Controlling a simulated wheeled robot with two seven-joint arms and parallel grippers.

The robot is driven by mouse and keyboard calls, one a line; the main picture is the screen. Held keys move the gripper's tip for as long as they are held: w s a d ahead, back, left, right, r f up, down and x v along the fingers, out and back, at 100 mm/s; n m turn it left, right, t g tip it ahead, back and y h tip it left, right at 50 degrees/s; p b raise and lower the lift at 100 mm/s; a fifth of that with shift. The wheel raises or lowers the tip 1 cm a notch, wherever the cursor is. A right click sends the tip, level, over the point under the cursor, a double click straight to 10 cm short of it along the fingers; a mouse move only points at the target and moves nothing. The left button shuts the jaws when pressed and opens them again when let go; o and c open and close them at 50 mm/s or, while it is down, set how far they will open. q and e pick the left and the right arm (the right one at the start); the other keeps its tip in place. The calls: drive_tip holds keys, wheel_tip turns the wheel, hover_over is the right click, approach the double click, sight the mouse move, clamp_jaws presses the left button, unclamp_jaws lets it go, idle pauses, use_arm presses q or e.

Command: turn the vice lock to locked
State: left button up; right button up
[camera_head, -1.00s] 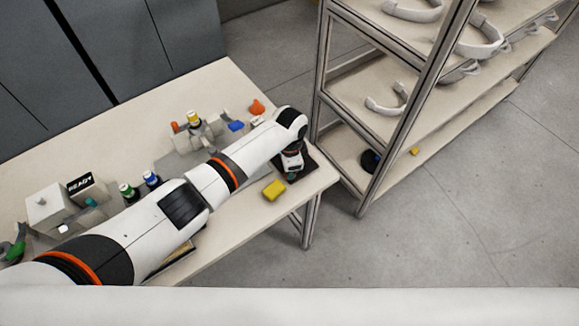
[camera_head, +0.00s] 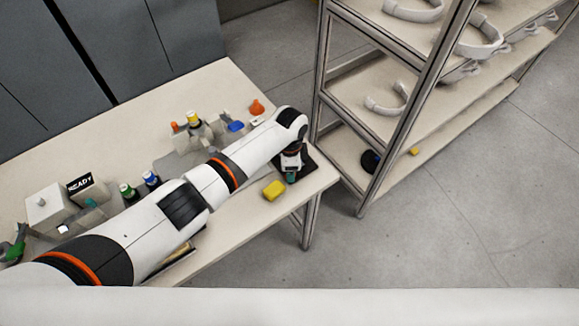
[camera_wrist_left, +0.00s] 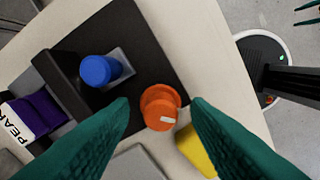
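In the left wrist view an orange round knob (camera_wrist_left: 160,107) with a pale mark stands on a black plate (camera_wrist_left: 150,40). I take it for the vice lock. My left gripper (camera_wrist_left: 160,112) is open, its teal fingers on either side of the knob; a gap shows on both sides and I cannot tell contact. A blue knob (camera_wrist_left: 98,70) stands on the same plate to the left. In the head view my left gripper (camera_head: 291,176) points down over the dark plate at the table's right end, and the knob is hidden. Two teal fingers of my right gripper (camera_wrist_left: 307,13) show apart at the wrist view's corner.
A yellow block (camera_head: 274,190) lies close by, also in the wrist view (camera_wrist_left: 196,150). The table edge is near. A purple piece with a lettered label (camera_wrist_left: 35,113) is left of the plate. A metal-framed shelf (camera_head: 345,135) stands right of the table.

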use_arm(q)
wheel_tip(320, 180, up, 12)
drive_tip(key=b, duration=0.1)
idle(0.6)
idle(0.4)
